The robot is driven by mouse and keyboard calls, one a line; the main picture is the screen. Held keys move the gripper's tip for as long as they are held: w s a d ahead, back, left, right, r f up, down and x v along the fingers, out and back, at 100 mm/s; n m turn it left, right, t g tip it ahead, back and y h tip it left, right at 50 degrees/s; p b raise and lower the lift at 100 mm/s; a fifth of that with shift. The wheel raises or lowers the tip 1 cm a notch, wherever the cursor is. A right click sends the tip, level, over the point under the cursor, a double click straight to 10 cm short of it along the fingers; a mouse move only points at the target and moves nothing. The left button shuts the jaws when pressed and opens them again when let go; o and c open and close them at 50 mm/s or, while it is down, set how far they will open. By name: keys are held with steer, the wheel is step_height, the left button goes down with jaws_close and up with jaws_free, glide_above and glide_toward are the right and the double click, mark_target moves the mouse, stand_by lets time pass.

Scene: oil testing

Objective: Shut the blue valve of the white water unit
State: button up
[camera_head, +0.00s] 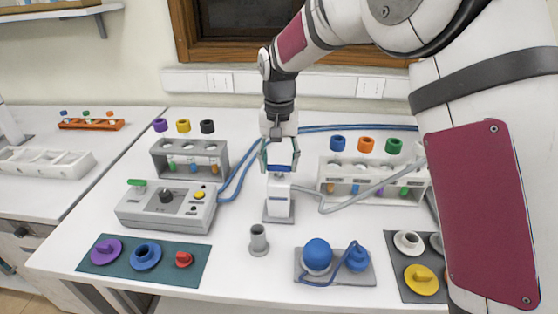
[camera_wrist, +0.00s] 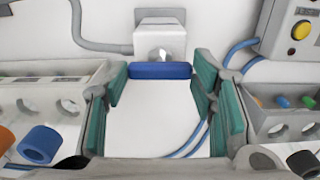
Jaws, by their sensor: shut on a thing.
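The white water unit (camera_head: 279,200) stands upright on a small grey base near the middle of the table. Its blue valve (camera_head: 279,169) is a short bar on top, lying crosswise in the head view. My gripper (camera_head: 280,161) points down over the unit, with its fingers at the two ends of the valve. In the wrist view, the blue valve (camera_wrist: 162,70) lies between the green-padded fingertips (camera_wrist: 162,76), which are shut on its ends. The white body of the unit (camera_wrist: 160,40) shows beyond it.
A grey control box (camera_head: 166,208) stands to the left. Tube racks (camera_head: 190,152) stand behind it and to the right (camera_head: 372,180). A grey hose (camera_head: 350,200) runs right from the unit. A small grey cylinder (camera_head: 259,239) and blue round parts (camera_head: 317,254) stand in front.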

mark_target(279, 165)
stand_by(0.4)
steer(key=o, duration=1.1)
steer(key=shift+o, duration=0.2)
steer(key=shift+r, duration=0.15)
step_height(279, 165, up, 12)
